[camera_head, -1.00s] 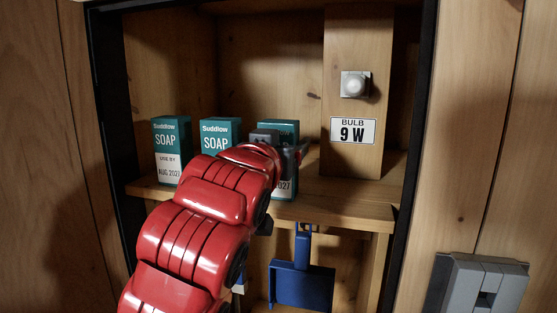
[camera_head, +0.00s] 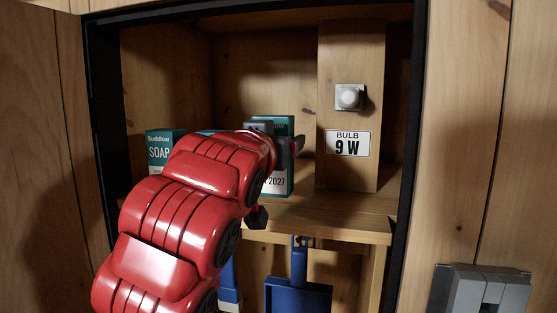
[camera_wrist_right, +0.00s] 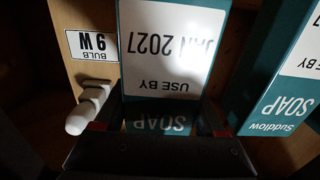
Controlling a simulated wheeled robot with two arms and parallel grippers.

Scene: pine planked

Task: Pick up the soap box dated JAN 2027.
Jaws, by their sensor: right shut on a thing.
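The soap box (camera_head: 279,184) is teal with a white label; "2027" shows in the head view. In the right wrist view the same box (camera_wrist_right: 165,50) reads "USE BY JAN 2027", upside down. My right gripper (camera_head: 274,140), on the red arm, is shut on this box and holds it upright, a little above the shelf. In the right wrist view my right gripper (camera_wrist_right: 160,118) has a finger on each side of it. Another teal soap box (camera_head: 160,146) stands at the left; its date is hidden by my arm. My left gripper is not in view.
A middle soap box (camera_head: 209,132) is almost hidden behind my arm; a neighbouring box (camera_wrist_right: 285,75) stands close in the wrist view. Right of the held box is a wooden post with a bulb (camera_head: 349,97) and a "BULB 9 W" label (camera_head: 347,144). A blue dustpan (camera_head: 298,294) hangs below the shelf (camera_head: 340,222).

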